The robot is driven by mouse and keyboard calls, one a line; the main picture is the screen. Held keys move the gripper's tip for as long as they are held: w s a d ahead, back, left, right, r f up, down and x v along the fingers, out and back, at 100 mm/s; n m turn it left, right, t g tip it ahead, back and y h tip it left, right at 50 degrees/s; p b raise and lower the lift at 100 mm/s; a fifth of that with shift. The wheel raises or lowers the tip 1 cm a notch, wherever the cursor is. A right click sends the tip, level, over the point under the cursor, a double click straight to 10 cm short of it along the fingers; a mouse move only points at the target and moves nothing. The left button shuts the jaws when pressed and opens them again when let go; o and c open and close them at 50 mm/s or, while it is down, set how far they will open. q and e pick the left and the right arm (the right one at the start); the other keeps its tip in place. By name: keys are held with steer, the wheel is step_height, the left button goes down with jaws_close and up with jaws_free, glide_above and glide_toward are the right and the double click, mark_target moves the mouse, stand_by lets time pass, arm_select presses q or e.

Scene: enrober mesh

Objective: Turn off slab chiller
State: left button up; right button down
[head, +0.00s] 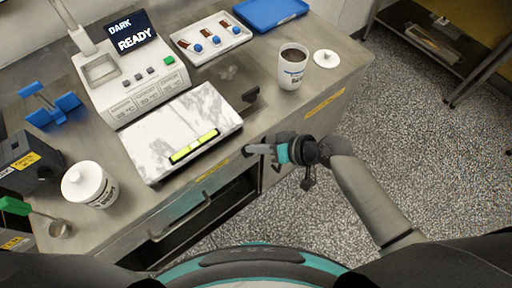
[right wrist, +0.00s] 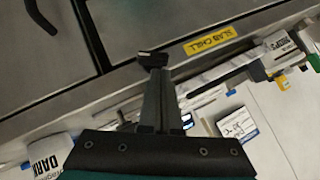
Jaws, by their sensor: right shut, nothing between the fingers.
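The marble slab (head: 165,135) lies on the steel counter, with a lit yellow-green strip near its front edge. A yellow label (head: 212,170) is on the counter's front face below it; in the right wrist view this label (right wrist: 210,40) reads "SLAB CHILL". My right gripper (head: 255,149) is shut and empty, its tips close to the front face, right of the label. In the right wrist view a small dark piece (right wrist: 152,59) sits at the fingertips (right wrist: 154,72); I cannot tell whether it is a switch or a fingertip, or whether there is contact. My left gripper is not in view.
Behind the slab stands a machine with a screen (head: 131,33) reading "DARK READY". A cup of dark liquid (head: 292,67), a white tray (head: 210,38) and a lidded white jar (head: 88,185) stand on the counter.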

steer(key=shift+a+f, duration=0.1)
steer(key=shift+f, duration=0.1)
steer(key=shift+r, duration=0.1)
steer(key=shift+s+a+p, duration=0.1)
steer(key=shift+s+p, duration=0.05)
steer(key=shift+p, duration=0.5)
steer(key=shift+h, duration=0.3)
